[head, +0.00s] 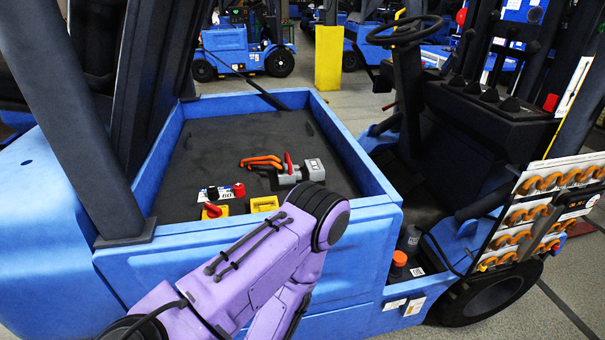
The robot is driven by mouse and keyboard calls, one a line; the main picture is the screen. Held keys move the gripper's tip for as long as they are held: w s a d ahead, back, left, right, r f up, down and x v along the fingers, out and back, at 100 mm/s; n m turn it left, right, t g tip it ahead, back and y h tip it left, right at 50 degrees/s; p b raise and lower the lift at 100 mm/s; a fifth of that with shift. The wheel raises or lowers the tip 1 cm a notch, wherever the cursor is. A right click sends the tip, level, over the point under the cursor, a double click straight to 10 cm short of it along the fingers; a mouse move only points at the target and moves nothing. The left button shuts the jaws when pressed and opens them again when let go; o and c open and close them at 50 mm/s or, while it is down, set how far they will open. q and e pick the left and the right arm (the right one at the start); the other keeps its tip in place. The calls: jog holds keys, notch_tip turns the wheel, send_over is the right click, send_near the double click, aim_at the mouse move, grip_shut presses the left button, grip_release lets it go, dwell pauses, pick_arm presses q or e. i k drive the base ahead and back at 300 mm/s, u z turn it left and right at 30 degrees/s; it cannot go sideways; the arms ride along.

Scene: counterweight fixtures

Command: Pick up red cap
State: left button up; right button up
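A small red cap-like piece (239,189) stands on the dark recessed deck of the blue vehicle, beside a black knob (212,192). An orange-red cap (399,258) shows lower right, in a niche of the vehicle's side by a dark bottle (410,238). Another red knob (550,102) is on the dashboard at the right. I cannot tell from looks alone which is the task's red cap. My purple arm comes in from the lower left and bends back down in front of the deck. Neither gripper shows.
On the deck (250,140) are a red-handled grey clamp (300,171), orange handles (262,161), a yellow switch with red handle (214,211) and a yellow block (264,204). The blue rim (352,150) surrounds them. A rack of orange hooks (540,215) stands right. The deck's rear is clear.

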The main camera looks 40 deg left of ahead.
aim_at(239, 190)
jog(key=z, duration=0.15)
jog(key=i, duration=0.9)
jog(key=u, duration=1.7)
